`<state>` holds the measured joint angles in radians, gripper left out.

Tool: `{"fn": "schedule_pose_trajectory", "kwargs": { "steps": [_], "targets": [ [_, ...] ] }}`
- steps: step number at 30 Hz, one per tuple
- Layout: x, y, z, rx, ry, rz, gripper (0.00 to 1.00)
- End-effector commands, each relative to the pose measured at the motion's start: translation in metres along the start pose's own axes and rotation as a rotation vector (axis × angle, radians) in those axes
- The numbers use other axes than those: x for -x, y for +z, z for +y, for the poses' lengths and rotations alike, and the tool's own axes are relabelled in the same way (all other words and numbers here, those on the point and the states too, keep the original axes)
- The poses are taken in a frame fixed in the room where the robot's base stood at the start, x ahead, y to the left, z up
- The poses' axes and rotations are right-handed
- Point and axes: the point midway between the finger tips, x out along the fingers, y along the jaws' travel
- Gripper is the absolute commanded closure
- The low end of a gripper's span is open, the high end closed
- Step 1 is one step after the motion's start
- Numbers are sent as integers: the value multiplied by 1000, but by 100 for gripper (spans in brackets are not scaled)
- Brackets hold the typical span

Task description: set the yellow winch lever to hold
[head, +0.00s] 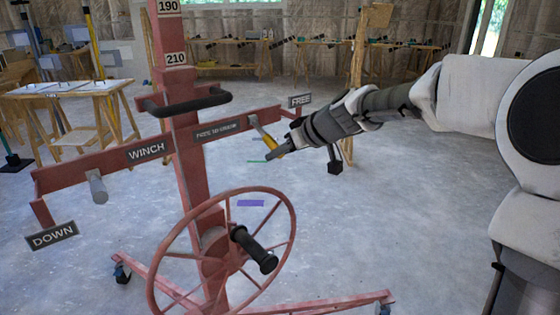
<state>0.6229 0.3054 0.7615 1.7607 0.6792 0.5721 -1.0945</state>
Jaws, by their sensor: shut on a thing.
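The yellow winch lever (272,142) slants down to the right from a pale bracket on the right part of the red crossbar. My gripper (276,152) comes in from the right and is shut on the lever's yellow end; its fingers hide part of the lever. A FREE sign (300,100) stands above the lever at the bar's right end. A dark label (222,129) with small, hard-to-read print is on the bar left of the lever. I see no readable HOLD sign.
The red panel lift (186,185) has a large handwheel (158,262) with a black crank grip (255,250) below my gripper. A black handle (188,101) juts from the mast. A WINCH label and a DOWN sign (52,236) are at left. Workbenches stand behind; floor at right is clear.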

Motion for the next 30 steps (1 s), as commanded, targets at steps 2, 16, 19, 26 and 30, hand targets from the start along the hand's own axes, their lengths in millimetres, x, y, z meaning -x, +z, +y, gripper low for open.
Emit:
{"fn": "schedule_pose_trajectory", "kwargs": {
  "steps": [2,16,19,26,30],
  "targets": [
    [-1,1,1,0,1,6,100],
    [-1,1,0,1,0,10,100],
    [-1,1,0,1,0,10,57],
    [-1,1,0,1,-1,10,42],
    [-1,0,0,1,0,10,42]
  ]
}}
